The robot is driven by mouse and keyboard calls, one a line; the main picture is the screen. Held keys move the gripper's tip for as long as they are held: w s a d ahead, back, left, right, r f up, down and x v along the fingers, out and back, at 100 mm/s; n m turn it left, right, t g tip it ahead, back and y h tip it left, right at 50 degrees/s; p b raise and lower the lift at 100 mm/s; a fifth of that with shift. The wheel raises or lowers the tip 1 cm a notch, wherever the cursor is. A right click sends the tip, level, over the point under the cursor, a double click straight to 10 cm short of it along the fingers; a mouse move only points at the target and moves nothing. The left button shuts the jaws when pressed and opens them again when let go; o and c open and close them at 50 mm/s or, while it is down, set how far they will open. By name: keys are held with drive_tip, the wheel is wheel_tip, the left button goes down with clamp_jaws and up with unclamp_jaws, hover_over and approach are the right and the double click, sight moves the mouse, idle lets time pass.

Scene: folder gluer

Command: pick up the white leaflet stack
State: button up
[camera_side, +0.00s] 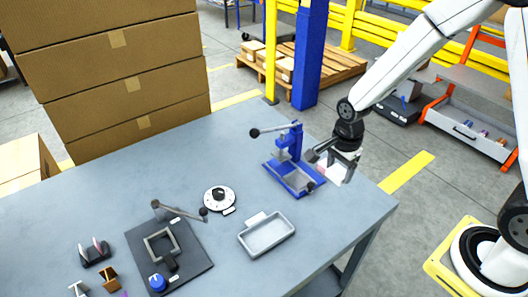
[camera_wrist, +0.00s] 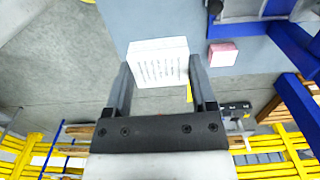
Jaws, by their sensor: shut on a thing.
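The white leaflet stack (camera_wrist: 158,60) is a small white block with lines of print on its face. In the wrist view it sits between the two fingers of my gripper (camera_wrist: 160,80), which is shut on it. In the side view my gripper (camera_side: 337,160) is at the right end of the table, just right of the blue press. The white stack (camera_side: 336,174) shows under the fingers there, partly covered by them. Whether it touches the table is hard to tell.
The blue lever press (camera_side: 292,165) stands close on the left. A pink block (camera_wrist: 223,54) lies near the stack. A grey tray (camera_side: 266,235), a round dial (camera_side: 219,198) and a dark fixture plate (camera_side: 190,262) are further left. Tall cartons (camera_side: 110,60) stand behind.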

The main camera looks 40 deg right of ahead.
drive_tip(key=shift+s+r, duration=0.15)
drive_tip(key=shift+s, duration=0.25)
drive_tip(key=shift+w, duration=0.1)
idle(0.5)
drive_tip(key=n, duration=0.2)
drive_tip(key=w+n, duration=0.1)
drive_tip(key=n, duration=0.1)
drive_tip(key=shift+r, duration=0.3)
drive_tip(key=n, duration=0.1)
drive_tip(key=w+n, duration=0.1)
drive_tip(key=n, duration=0.2)
drive_tip(key=shift+w+r+n, duration=0.15)
drive_tip(key=shift+r+n, duration=0.15)
drive_tip(key=shift+r, duration=0.05)
drive_tip(key=n, duration=0.3)
drive_tip(key=w+r+n, duration=0.1)
drive_tip(key=n, duration=0.2)
drive_tip(key=w+n, duration=0.1)
drive_tip(key=n, duration=0.2)
drive_tip(key=shift+w+r, duration=0.25)
